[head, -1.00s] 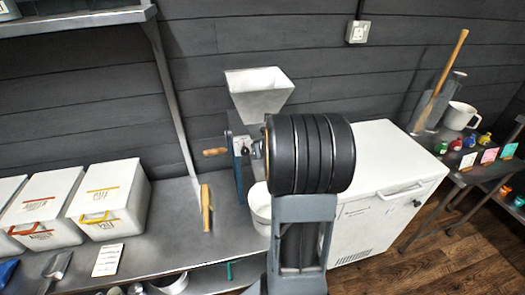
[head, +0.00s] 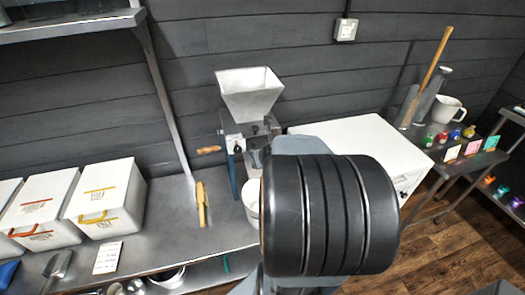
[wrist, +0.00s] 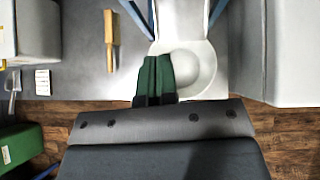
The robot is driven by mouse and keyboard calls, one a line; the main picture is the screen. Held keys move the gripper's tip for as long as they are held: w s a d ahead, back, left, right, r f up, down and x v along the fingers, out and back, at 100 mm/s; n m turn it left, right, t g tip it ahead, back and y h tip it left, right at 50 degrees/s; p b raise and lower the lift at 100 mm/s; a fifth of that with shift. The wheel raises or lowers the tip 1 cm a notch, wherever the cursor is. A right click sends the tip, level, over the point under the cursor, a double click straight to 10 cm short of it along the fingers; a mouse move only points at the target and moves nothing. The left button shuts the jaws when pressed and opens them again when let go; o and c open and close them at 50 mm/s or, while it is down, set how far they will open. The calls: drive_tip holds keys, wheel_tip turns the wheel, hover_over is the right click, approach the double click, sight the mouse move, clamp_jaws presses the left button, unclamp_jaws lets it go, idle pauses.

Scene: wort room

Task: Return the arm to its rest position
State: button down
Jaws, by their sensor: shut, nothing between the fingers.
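My gripper (wrist: 155,68) shows in the wrist view as two dark green fingers side by side, shut with nothing between them. The fingertips lie in front of the near left rim of a white bucket (wrist: 208,72); I cannot tell how far above it they are. In the head view my black ringed arm link fills the lower middle, and the gripper is hidden. The bucket (head: 250,200) partly shows left of my arm, below the grain mill (head: 250,95) with its pale hopper.
A wooden-handled brush (head: 202,205) lies on the steel bench (head: 160,225). White lidded bins (head: 108,198) stand at left. A white chest (head: 370,145) stands behind my arm. A side table at right holds a white jug (head: 447,108) and small coloured pots. A shelf (head: 75,25) overhangs upper left.

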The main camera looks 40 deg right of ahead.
drive_tip(key=shift+s+a+r, duration=0.25)
drive_tip(key=shift+s+r, duration=0.15)
drive_tip(key=shift+s, duration=0.05)
drive_tip(key=s+a+r+m+g+y, duration=0.1)
drive_tip(key=s+a+r+m+g, duration=0.1)
drive_tip(key=a+m, duration=0.8)
drive_tip(key=s+a+r+m+g+y+p, duration=0.1)
drive_tip(key=s+a+r+m+g+y, duration=0.1)
drive_tip(key=a+m, duration=0.9)
drive_tip(key=shift+s+a+m+g, duration=0.2)
drive_tip(key=shift+s+m+g, duration=0.9)
drive_tip(key=shift+m, duration=4.3)
